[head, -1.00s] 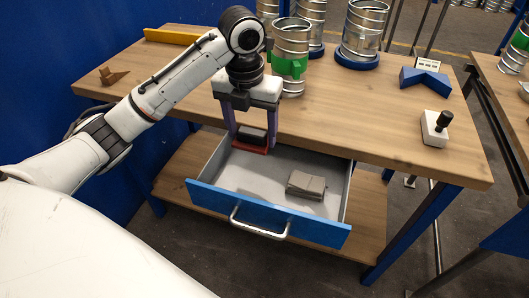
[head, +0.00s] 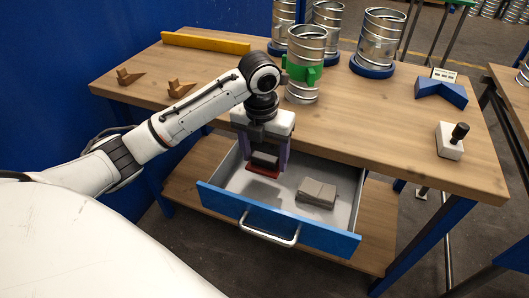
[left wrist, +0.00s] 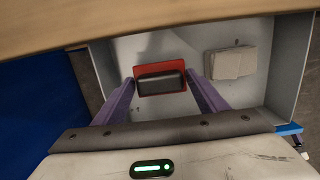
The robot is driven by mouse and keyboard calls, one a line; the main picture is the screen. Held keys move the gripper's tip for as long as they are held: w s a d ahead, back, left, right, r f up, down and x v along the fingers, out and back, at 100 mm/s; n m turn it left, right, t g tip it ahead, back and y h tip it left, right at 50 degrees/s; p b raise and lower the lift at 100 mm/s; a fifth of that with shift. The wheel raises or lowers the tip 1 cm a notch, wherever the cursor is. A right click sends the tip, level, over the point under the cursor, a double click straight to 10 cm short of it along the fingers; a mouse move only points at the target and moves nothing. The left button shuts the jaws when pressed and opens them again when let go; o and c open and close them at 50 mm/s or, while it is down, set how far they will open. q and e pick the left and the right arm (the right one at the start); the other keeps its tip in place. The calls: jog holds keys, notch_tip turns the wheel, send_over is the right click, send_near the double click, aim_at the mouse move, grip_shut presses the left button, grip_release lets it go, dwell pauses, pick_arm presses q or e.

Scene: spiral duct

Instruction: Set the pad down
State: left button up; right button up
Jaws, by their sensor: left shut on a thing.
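The pad (head: 263,171) is a red plate with a dark block on top. It also shows in the left wrist view (left wrist: 160,82), between the two purple fingers. My left gripper (head: 264,158) is shut on the pad's dark block and points down into the open drawer (head: 228,200). The pad is inside the drawer outline, toward its left. I cannot tell whether its underside touches the drawer floor. My right gripper is not in view.
A grey-brown block (head: 317,192) lies in the drawer, right of the pad. The workbench top (head: 360,130) overhangs the drawer's back. A duct piece with a green clamp (head: 305,72) stands near my left arm. Bare drawer floor shows around the block.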

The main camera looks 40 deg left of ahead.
aim_at(263, 160)
pick_arm(q)
jog(key=shift+f, duration=0.2)
jog(key=o, duration=1)
jog(key=shift+c, duration=0.2)
jog(key=shift+r, duration=0.25)
notch_tip(263, 160, up, 13)
jog(key=s+p, duration=0.1)
jog(key=p, duration=0.1)
jog(key=shift+s+d+f, duration=0.15)
jog(key=shift+d+f, duration=0.05)
